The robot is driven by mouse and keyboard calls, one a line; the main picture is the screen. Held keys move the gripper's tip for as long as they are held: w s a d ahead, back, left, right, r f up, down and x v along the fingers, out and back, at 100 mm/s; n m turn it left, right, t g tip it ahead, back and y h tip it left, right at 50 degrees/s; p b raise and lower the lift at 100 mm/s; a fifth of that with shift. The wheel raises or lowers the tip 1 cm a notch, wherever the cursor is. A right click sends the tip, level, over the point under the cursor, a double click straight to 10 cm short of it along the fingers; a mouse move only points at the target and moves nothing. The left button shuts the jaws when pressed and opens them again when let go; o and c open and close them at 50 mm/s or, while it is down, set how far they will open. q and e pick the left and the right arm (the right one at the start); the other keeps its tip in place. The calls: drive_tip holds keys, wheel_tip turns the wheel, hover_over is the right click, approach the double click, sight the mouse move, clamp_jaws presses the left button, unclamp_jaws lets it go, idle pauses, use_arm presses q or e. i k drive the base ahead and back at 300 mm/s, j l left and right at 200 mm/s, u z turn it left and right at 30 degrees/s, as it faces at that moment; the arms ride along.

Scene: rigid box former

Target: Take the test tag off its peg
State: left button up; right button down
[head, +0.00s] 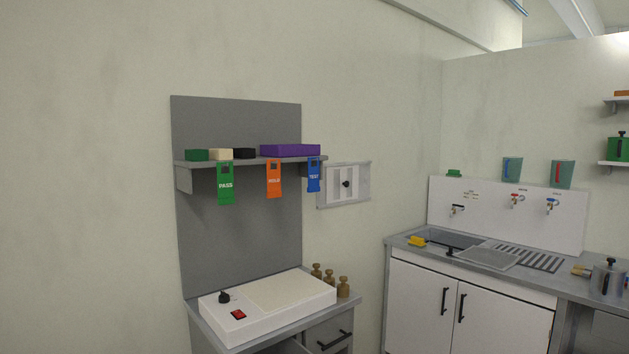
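The test tag (314,176) is blue with white lettering. It hangs at the right end of the grey shelf's (246,161) front edge. An orange HOLD tag (274,181) hangs to its left, and a green PASS tag (226,186) hangs further left. The peg behind the test tag is too small to make out. Neither of my grippers shows in the head view.
Green, cream, black and purple blocks (290,151) sit on the shelf. A sink counter (480,250) stands further right.

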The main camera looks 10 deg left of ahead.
sight(313, 186)
drive_tip(key=i+j+u, duration=0.25)
drive_tip(key=i+u, duration=0.15)
drive_tip(key=i+j+u, duration=0.1)
drive_tip(key=i+u, duration=0.25)
drive_tip(key=i, duration=0.2)
